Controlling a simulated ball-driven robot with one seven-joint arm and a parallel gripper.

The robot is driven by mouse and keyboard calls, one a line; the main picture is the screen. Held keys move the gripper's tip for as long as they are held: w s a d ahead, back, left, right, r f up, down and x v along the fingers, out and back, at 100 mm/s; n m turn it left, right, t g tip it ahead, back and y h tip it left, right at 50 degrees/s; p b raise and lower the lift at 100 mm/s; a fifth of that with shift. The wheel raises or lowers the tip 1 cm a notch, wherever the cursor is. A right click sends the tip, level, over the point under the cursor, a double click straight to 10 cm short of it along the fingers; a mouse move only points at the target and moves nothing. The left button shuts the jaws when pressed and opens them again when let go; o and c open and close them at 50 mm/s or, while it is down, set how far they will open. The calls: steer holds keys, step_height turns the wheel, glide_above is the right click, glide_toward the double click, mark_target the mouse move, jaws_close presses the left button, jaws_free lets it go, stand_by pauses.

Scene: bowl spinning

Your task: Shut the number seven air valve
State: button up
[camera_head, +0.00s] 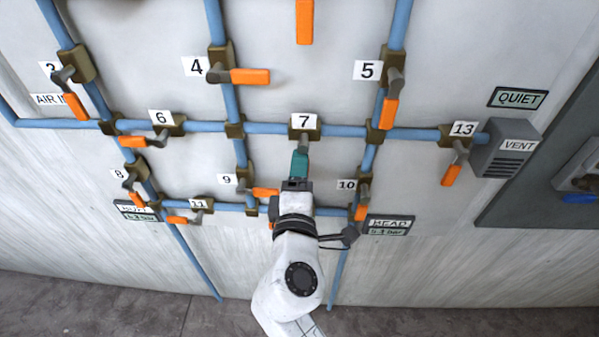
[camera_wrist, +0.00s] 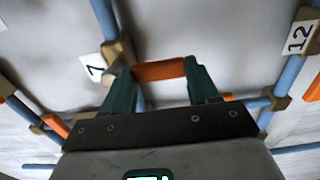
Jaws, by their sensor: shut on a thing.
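The number seven valve (camera_head: 304,133) sits on the horizontal blue pipe at the middle of the panel, under its white label 7 (camera_head: 303,121). Its lever hangs down from the pivot, across the pipe. My gripper (camera_head: 300,160) is over the lever and hides most of it in the head view. In the wrist view the orange lever (camera_wrist: 160,71) lies between the two teal fingers, which are shut on it. The valve body (camera_wrist: 117,53) and its label 7 (camera_wrist: 93,66) show just beside the left finger.
The wall right of the seven valve is clear up to valve 5's pipe.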

steer(key=shift+f, duration=0.1)
steer(key=o, duration=1.5)
steer(key=s+b, duration=0.2)
steer(key=s, duration=0.9)
steer(key=shift+a, duration=0.2)
steer(key=shift+w, duration=0.1)
